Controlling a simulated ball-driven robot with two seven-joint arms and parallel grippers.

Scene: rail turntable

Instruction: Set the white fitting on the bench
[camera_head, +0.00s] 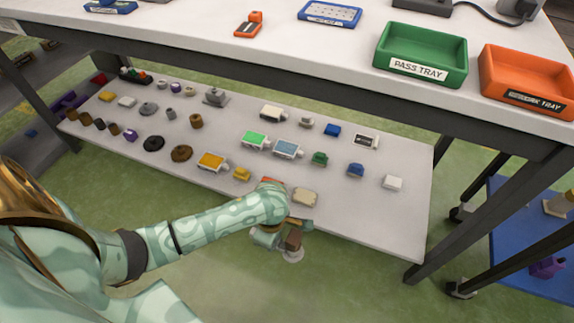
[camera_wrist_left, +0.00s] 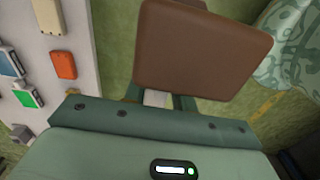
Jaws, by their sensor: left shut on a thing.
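My left gripper (camera_head: 283,241) is beyond the near edge of the lower shelf, over the green floor. It is shut on a brown block (camera_wrist_left: 205,45), which also shows in the head view (camera_head: 293,240). In the left wrist view a small white piece (camera_wrist_left: 155,98) shows between the fingers, under the block; I cannot tell whether it belongs to the block. A pale round part (camera_head: 293,255) shows just below the block. The white bench top (camera_head: 300,50) is above. My right gripper is not in view.
The lower shelf (camera_head: 340,215) holds several small coloured parts. On the bench stand a green pass tray (camera_head: 422,80), an orange tray (camera_head: 525,100), a blue tray (camera_head: 330,13) and an orange part (camera_head: 248,26). The bench front between is bare. A blue cart (camera_head: 510,235) stands at the right.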

